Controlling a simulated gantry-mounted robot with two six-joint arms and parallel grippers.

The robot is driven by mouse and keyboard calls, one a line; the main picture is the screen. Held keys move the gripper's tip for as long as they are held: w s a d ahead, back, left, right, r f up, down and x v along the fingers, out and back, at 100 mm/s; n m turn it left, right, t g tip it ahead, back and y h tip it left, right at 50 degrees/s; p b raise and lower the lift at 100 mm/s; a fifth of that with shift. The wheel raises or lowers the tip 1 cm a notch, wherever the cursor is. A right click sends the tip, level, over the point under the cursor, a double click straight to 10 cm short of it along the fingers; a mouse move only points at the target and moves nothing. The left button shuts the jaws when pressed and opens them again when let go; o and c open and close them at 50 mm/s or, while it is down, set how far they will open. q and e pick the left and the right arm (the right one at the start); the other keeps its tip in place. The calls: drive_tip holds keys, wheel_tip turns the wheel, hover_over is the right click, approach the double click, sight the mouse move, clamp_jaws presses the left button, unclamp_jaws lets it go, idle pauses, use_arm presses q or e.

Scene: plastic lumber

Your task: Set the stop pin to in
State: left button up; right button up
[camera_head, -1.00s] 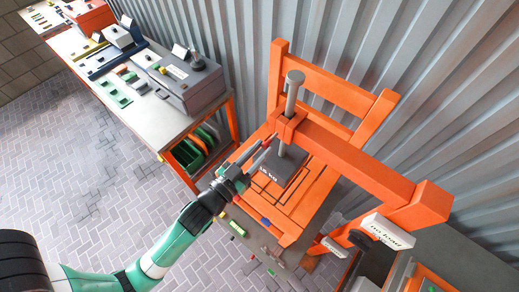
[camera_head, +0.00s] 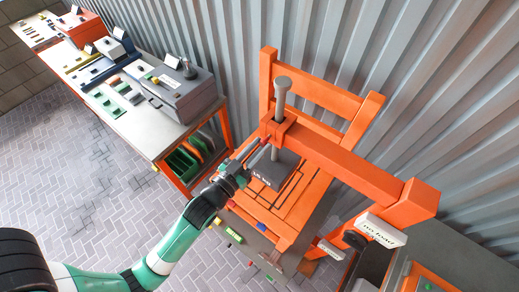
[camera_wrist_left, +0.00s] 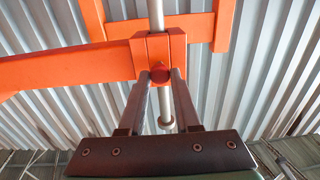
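The stop pin appears as a small round red knob (camera_wrist_left: 160,73) on the front of the orange sliding block (camera_wrist_left: 160,48) in the left wrist view. The block sits on the grey vertical rod (camera_head: 281,97) of the orange press frame. My left gripper (camera_wrist_left: 161,76) points at the block with its two fingers apart, one on each side of the knob. I cannot tell whether the fingertips touch it. In the head view my left gripper (camera_head: 258,147) reaches in from the left beside the rod. My right gripper is not in view.
A dark block (camera_head: 274,170) lies below the rod on the orange base. An orange crossbeam (camera_head: 345,170) runs right to a post with a white sign (camera_head: 382,230). A workbench (camera_head: 150,135) with boxes stands at the left, and a corrugated wall is behind.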

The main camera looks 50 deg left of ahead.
use_arm(q)
drive_tip(key=o, duration=0.4)
drive_tip(key=shift+w, duration=0.1)
drive_tip(key=b+v, duration=0.3)
drive_tip(key=v, duration=0.8)
drive_tip(key=shift+s+d+r, duration=0.1)
drive_tip(key=shift+s, duration=0.2)
